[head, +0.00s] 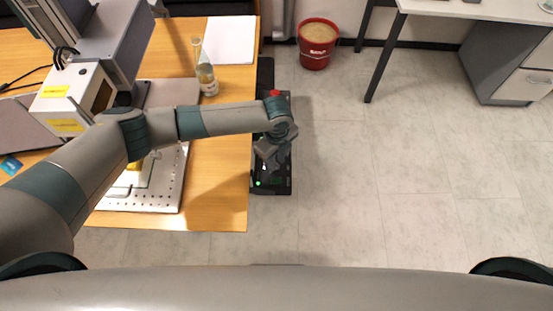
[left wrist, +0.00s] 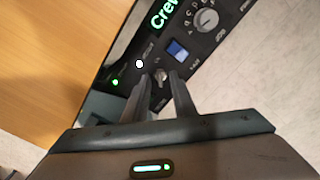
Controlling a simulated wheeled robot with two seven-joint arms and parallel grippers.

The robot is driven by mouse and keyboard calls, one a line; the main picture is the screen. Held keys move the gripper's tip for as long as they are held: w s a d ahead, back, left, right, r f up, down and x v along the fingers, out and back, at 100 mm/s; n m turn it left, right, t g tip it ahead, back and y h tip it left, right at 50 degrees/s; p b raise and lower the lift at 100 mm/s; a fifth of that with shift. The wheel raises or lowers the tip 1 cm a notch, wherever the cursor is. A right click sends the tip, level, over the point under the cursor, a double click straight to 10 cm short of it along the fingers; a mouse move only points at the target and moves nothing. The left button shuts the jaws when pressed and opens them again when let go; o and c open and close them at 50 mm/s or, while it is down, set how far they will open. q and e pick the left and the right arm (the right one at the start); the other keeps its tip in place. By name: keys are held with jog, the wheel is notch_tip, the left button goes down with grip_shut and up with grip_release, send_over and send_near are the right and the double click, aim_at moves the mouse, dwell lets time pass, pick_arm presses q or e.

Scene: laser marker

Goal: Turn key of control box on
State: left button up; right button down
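The black control box (head: 284,186) stands at the right edge of the wooden table in the head view, with a green light near its front. In the left wrist view its panel (left wrist: 125,60) shows a lit green display, a dial, a blue-lit switch and a small round key switch (left wrist: 161,75). My left gripper (head: 268,160) is over the box. In the left wrist view, the gripper's two fingers (left wrist: 161,84) stand apart on either side of the key switch, with a gap visible. Whether they touch the key is unclear. My right gripper is not in view.
A red knob (head: 275,93) shows at the far end of the box. The wooden table (head: 220,205) bears a white perforated plate (head: 155,202), a bottle (head: 206,78) and paper (head: 230,40).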

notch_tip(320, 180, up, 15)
jog(key=p, duration=1.4)
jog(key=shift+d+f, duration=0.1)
